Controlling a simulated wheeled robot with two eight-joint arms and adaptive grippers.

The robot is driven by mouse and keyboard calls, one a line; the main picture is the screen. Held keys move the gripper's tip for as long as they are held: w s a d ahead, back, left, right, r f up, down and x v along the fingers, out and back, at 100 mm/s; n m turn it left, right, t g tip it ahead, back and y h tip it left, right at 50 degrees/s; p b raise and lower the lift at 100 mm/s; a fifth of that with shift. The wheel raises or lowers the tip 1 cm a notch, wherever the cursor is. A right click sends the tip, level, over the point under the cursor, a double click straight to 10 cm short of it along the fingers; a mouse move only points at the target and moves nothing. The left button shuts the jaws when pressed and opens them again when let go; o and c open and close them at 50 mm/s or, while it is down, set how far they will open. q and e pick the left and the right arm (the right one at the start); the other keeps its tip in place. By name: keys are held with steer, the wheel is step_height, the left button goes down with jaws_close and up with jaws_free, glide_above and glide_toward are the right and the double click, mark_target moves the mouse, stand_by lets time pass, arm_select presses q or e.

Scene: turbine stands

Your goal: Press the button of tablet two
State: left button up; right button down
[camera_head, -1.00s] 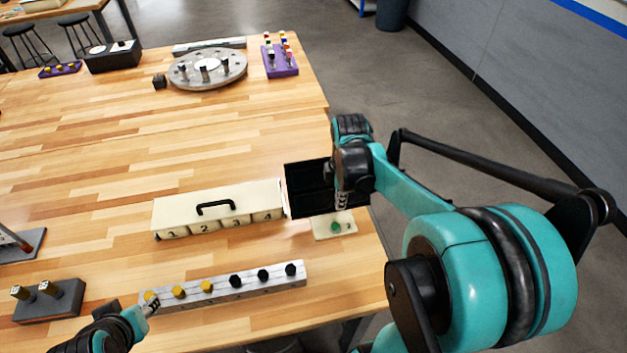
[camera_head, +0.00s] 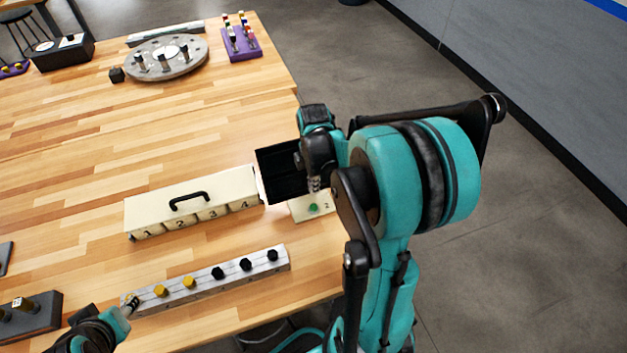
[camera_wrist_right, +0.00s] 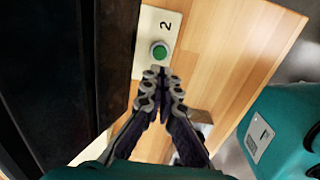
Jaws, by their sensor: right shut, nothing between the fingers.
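Tablet two has a black screen (camera_head: 280,175) and a cream base plate (camera_head: 299,212) marked 2, near the table's right edge. Its round green button (camera_head: 313,208) sits on the plate; the button also shows in the right wrist view (camera_wrist_right: 159,51). My right gripper (camera_head: 314,187) is shut and empty, pointing down beside the screen. In the right wrist view its fingertips (camera_wrist_right: 162,72) are together just below the button in the picture; whether they touch it I cannot tell. My left gripper (camera_head: 131,301) is at the left end of the grey peg rail; its jaw state is unclear.
A cream box (camera_head: 235,187) with a black handle and compartments numbered 1 to 4 stands left of the tablet. The grey rail (camera_head: 205,290) with yellow and black pegs lies in front. A round turntable (camera_head: 190,65) and purple stand (camera_head: 241,51) are far back. Mid-table is clear.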

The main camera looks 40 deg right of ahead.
mark_target(313, 206)
step_height(313, 206, down, 7)
steer(key=shift+f+b, duration=0.2)
steer(key=shift+b, duration=0.65)
steer(key=shift+f, duration=0.1)
